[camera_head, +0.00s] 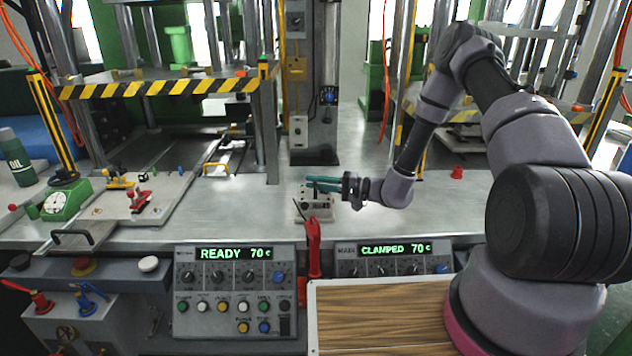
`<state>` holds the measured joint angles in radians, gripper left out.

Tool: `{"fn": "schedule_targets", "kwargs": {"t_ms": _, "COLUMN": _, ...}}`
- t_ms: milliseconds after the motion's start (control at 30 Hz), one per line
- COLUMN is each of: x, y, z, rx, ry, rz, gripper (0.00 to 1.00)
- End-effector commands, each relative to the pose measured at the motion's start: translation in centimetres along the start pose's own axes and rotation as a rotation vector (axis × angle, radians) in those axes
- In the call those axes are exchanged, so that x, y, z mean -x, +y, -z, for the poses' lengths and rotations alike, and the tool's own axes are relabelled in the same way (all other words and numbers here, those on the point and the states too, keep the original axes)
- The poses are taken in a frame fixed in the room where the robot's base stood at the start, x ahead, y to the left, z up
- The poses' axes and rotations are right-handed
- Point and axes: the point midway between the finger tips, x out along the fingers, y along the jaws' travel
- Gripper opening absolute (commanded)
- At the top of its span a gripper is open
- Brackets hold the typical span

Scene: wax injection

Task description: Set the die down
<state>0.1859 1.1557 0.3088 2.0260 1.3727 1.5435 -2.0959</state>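The die appears to be the small pale block with dark parts on top (314,208), at the middle of the metal table. My gripper (320,184) reaches in from the right with two teal fingers pointing left. The fingers are at the top of the block, close together, with a thin dark upright part by them. At this size I cannot tell whether they are closed on it or only beside it. I also cannot tell whether the block rests fully on the table.
A red-handled tool (313,245) stands just in front of the block. Control panels (236,290) line the front edge. A small red piece (457,173) lies at right.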

Motion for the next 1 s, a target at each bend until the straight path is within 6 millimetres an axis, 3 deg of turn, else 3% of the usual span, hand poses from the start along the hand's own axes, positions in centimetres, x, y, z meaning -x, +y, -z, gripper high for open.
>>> {"fn": "schedule_targets", "kwargs": {"t_ms": 33, "x": 0.0, "y": 0.0, "z": 0.0, "rx": 0.000, "ry": 0.000, "rz": 0.000, "gripper": 0.30}}
{"fn": "schedule_targets", "kwargs": {"t_ms": 67, "x": 0.0, "y": 0.0, "z": 0.0, "rx": 0.000, "ry": 0.000, "rz": 0.000, "gripper": 0.41}}
{"fn": "schedule_targets", "kwargs": {"t_ms": 100, "x": 0.0, "y": 0.0, "z": 0.0, "rx": 0.000, "ry": 0.000, "rz": 0.000, "gripper": 0.45}}
{"fn": "schedule_targets", "kwargs": {"t_ms": 467, "x": 0.4, "y": -0.1, "z": 0.1, "rx": 0.000, "ry": 0.002, "rz": -0.001, "gripper": 0.45}}
{"fn": "schedule_targets", "kwargs": {"t_ms": 567, "x": 1.6, "y": -0.1, "z": 0.1, "rx": 0.000, "ry": 0.002, "rz": -0.001, "gripper": 0.45}}
{"fn": "schedule_targets", "kwargs": {"t_ms": 1000, "x": 10.3, "y": -0.1, "z": 0.1, "rx": 0.000, "ry": 0.003, "rz": 0.000, "gripper": 0.45}}
